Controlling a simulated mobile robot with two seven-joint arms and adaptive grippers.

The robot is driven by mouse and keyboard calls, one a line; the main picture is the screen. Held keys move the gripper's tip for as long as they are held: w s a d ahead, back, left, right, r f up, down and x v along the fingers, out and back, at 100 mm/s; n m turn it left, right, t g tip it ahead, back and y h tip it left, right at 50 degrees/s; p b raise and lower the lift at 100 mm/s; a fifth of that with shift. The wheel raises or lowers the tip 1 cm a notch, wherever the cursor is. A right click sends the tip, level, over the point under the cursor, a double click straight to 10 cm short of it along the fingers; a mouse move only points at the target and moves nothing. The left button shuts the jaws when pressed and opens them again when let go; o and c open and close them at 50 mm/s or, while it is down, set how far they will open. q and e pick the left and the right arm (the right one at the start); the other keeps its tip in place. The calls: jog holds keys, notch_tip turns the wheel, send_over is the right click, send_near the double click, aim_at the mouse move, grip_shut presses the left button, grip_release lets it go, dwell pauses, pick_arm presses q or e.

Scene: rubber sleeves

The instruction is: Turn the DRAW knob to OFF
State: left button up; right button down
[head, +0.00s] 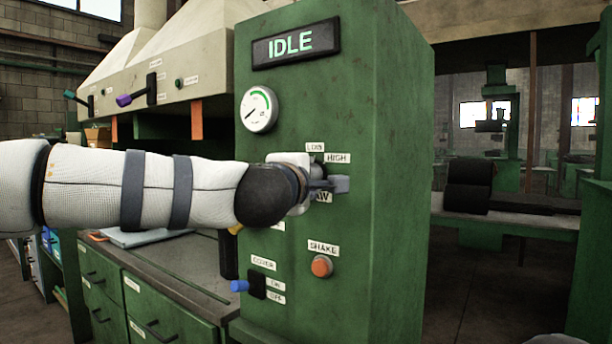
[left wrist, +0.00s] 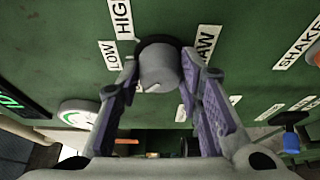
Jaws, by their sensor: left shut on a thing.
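The DRAW knob (left wrist: 158,68) is a grey round knob on a dark base on the green cabinet front. A small pale mark shows on its near face; which label it points at I cannot tell. My left gripper (left wrist: 160,72) has its two fingers on either side of the knob, closed on it. In the head view my left gripper (head: 328,186) covers most of the knob. The LOW label (head: 315,147) and HIGH label (head: 337,158) show above it. The DRAW label (left wrist: 205,47) is partly covered by a finger. I cannot read an OFF label beside this knob. My right gripper is not in view.
An IDLE display (head: 292,44) and a round gauge (head: 259,110) are above the knob. An orange SHAKE button (head: 321,266) and a blue-tipped lever switch (head: 241,286) are below. A bench (head: 170,262) with drawers stands left of the cabinet.

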pick_arm(q)
jog(key=shift+r, duration=0.15)
jog(key=o, duration=1.2)
jog(key=shift+c, duration=0.2)
jog(key=v, duration=1.2)
